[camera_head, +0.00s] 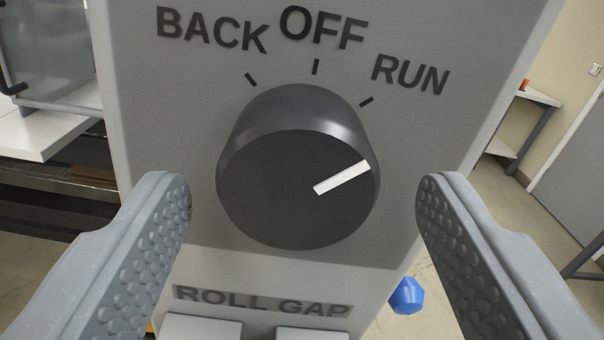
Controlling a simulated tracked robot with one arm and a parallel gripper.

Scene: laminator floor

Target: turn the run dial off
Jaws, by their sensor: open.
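The run dial (285,190) is a dark grey round knob on a light grey panel (160,110). Its white pointer line (342,177) points to the upper right, toward the RUN mark. The words BACK (212,30), OFF (322,27) and RUN (410,74) stand above it, each with a short black tick. My gripper (312,205) is open, with one textured finger left of the dial and one right of it. Gaps show between both fingers and the dial in the picture; neither appears to touch it.
Below the dial the panel reads ROLL GAP (262,302), with two light buttons (200,328) partly cut off under it. A blue faceted object (407,295) shows past the panel's lower right. A white-topped machine part (45,135) stands at left, a table (525,125) and grey door at right.

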